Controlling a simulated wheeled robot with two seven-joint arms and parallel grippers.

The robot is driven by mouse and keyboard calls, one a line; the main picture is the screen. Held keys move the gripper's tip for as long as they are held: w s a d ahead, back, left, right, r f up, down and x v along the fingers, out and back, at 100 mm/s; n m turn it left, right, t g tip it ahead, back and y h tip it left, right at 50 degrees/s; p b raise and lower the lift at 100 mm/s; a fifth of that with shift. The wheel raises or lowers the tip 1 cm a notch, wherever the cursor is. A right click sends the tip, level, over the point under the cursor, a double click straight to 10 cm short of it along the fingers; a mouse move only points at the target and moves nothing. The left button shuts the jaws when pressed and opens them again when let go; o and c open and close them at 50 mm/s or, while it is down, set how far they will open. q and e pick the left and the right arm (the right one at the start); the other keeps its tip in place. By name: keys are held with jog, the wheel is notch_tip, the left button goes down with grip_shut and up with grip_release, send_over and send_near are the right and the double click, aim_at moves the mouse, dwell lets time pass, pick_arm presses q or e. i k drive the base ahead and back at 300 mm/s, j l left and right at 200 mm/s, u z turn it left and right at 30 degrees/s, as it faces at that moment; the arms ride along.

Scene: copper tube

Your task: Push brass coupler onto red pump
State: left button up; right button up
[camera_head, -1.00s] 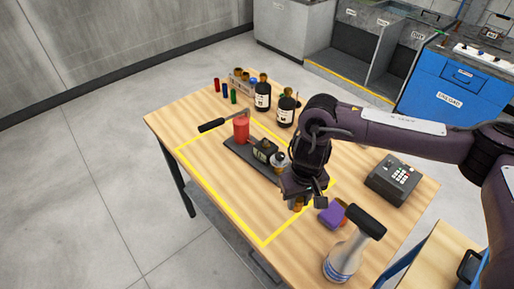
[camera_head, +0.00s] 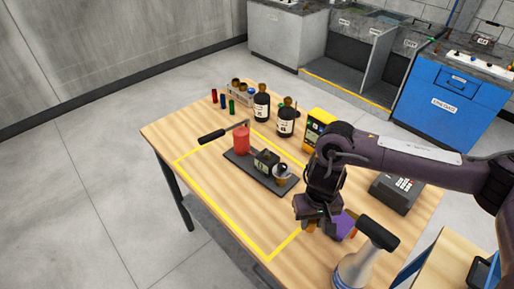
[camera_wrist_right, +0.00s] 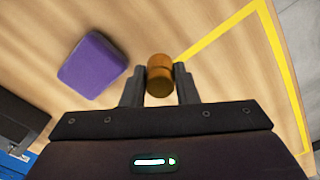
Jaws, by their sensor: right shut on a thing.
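The red pump (camera_head: 241,141) is a red cylinder with a black-gripped lever (camera_head: 211,136). It stands on a dark base plate (camera_head: 238,160) with a black gauge block (camera_head: 266,161) and a round metal fitting (camera_head: 281,172). My right gripper (camera_head: 316,224) is to the right of and in front of this plate, apart from it. In the right wrist view its fingers (camera_wrist_right: 159,68) are shut on the brass coupler (camera_wrist_right: 159,84), a short orange-brown cylinder above the wooden table. In the head view the coupler is hidden or too small to tell. My left gripper is not in view.
A purple sponge (camera_head: 344,224) lies beside my right gripper; it also shows in the wrist view (camera_wrist_right: 92,64). Dark bottles (camera_head: 286,121) and a yellow device (camera_head: 316,127) stand behind. The yellow-outlined area's front left is clear.

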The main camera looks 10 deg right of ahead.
aim_at(262, 166)
jog(key=i+j+z, duration=0.25)
jog(key=j+z, duration=0.2)
jog(key=j, duration=0.2)
jog(key=i+j+z, duration=0.1)
jog(key=j+z, duration=0.3)
jog(key=j, duration=0.3)
jog(key=j+z, duration=0.45)
jog(key=j, duration=0.3)
jog(key=k+j+z, duration=0.1)
jog(key=j+z, duration=0.3)
jog(key=j, duration=0.3)
